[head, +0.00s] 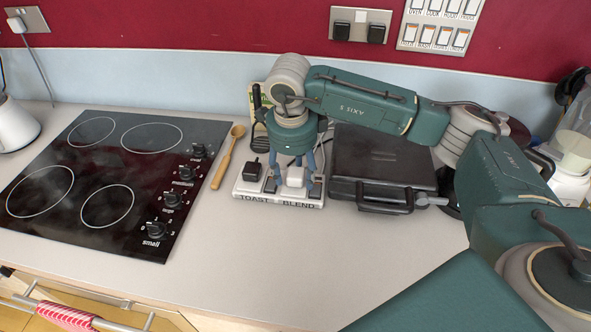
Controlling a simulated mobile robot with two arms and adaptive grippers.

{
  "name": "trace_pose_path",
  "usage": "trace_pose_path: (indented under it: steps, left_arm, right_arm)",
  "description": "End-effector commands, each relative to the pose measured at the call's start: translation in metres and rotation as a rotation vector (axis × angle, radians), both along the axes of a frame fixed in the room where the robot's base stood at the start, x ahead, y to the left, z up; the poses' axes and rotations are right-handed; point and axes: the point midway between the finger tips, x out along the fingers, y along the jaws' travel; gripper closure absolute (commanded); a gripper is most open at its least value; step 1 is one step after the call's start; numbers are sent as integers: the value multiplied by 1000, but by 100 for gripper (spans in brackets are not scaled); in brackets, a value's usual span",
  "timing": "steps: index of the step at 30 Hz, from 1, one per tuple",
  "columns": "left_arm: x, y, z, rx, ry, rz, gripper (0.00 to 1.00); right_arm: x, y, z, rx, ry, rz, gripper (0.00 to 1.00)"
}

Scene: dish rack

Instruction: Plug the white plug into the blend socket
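A white socket strip (240,187) lies on the counter, with the words TOAST and BLEND along its front edge. A black plug (253,172) sits on the TOAST side. The white plug (296,176) is at the BLEND side, upright over that socket; whether it is fully seated cannot be told. My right gripper (291,185) points down over the BLEND side, its fingers either side of the white plug. The fingers look spread, with a gap beside the plug, so it seems open. My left gripper is not in view.
A black appliance with a handle (382,165) stands close right of the strip. A wooden spoon (224,165) and the black hob (110,180) are to the left. A blender-like appliance (572,155) stands at the far right. The counter in front of the strip is clear.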

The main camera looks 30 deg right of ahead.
Motion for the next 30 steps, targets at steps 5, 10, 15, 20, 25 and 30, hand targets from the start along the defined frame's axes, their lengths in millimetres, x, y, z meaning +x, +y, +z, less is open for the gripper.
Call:
trace_pose_path:
  steps: [5,10,15,20,25,30]
  left_arm:
    - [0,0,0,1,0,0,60]
    - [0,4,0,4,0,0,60]
    - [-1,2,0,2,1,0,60]
    - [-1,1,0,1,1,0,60]
    - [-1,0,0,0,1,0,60]
    - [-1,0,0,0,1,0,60]
  right_arm:
    - [0,0,0,-1,-1,-1,40]
    - [1,0,4,0,-3,-1,40]
    - [-1,3,27,1,-6,0,40]
    - [-4,6,62,1,-7,1,40]
    - [-8,9,94,0,-4,-1,40]
    - [-10,12,113,0,-1,0,40]
